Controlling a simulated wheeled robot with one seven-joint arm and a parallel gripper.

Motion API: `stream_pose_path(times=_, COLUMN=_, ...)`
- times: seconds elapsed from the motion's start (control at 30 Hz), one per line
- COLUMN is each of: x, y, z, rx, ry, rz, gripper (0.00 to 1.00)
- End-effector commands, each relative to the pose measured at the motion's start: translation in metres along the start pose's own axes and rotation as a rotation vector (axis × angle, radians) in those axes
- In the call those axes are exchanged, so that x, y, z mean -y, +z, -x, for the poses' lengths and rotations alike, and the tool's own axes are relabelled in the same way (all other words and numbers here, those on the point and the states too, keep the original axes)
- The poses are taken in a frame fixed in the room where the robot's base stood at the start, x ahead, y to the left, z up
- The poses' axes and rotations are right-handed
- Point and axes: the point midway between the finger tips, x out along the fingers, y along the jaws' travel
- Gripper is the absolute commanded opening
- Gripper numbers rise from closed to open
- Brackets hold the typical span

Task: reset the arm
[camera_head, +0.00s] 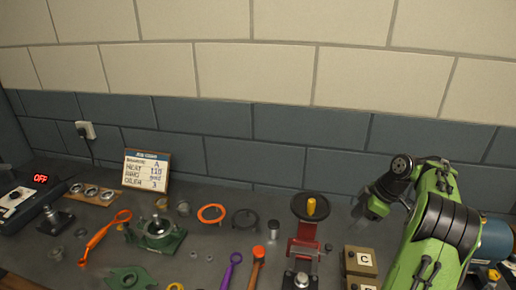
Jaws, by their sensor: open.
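My green and black arm rises at the right of the head view, bent at its top. Its dark wrist hangs down to the left of the bend. My gripper (368,210) is at the end of that wrist, small and dark against the wall's foot. It is open, and I see nothing held in it. It is above the back of the bench, to the right of the red press (304,240) and beyond the boxes marked C (364,259). The fingers are too small to make out clearly.
The bench carries a green casing half (124,279), a green fixture (158,236), an orange wrench (101,238), a purple wrench (231,268), an orange-headed hammer (258,262), an orange ring (211,213) and a sign (146,171). A blue cylinder (497,240) stands right of my arm. A wall closes the back.

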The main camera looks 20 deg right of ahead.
Motion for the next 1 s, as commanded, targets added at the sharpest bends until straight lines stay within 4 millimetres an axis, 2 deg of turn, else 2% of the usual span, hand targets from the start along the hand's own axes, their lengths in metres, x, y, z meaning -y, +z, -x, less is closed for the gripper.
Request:
stream_pose_path(times=0.07, x=0.000, y=-0.002, z=0.000, rx=0.001, ry=0.000, rz=0.000, gripper=0.52)
stream_pose_path(times=0.13, x=0.005, y=-0.017, z=0.004, rx=0.010, ry=0.004, rz=-0.011, gripper=0.52)
stream_pose_path(times=0.17, x=0.009, y=-0.030, z=0.008, rx=0.017, ry=0.008, rz=-0.020, gripper=0.52)
stream_pose_path(times=0.23, x=0.028, y=-0.072, z=0.019, rx=0.043, ry=0.023, rz=-0.065, gripper=0.52)
stream_pose_path(times=0.3, x=0.060, y=-0.118, z=0.030, rx=0.070, ry=0.049, rz=-0.131, gripper=0.52)
stream_pose_path(times=0.37, x=0.092, y=-0.150, z=0.038, rx=0.087, ry=0.081, rz=-0.194, gripper=0.52)
stream_pose_path(times=0.4, x=0.116, y=-0.167, z=0.043, rx=0.094, ry=0.104, rz=-0.237, gripper=0.52)
stream_pose_path(times=0.47, x=0.152, y=-0.186, z=0.050, rx=0.097, ry=0.143, rz=-0.301, gripper=0.52)
stream_pose_path(times=0.5, x=0.177, y=-0.194, z=0.053, rx=0.094, ry=0.168, rz=-0.342, gripper=0.52)
stream_pose_path(times=0.6, x=0.240, y=-0.201, z=0.060, rx=0.067, ry=0.233, rz=-0.446, gripper=0.52)
stream_pose_path(times=0.73, x=0.309, y=-0.181, z=0.061, rx=0.001, ry=0.301, rz=-0.580, gripper=0.52)
stream_pose_path(times=0.83, x=0.341, y=-0.157, z=0.056, rx=-0.051, ry=0.329, rz=-0.665, gripper=0.52)
stream_pose_path(times=0.9, x=0.352, y=-0.144, z=0.052, rx=-0.077, ry=0.339, rz=-0.705, gripper=0.52)
stream_pose_path(times=1.0, x=0.358, y=-0.136, z=0.049, rx=-0.093, ry=0.345, rz=-0.735, gripper=0.52)
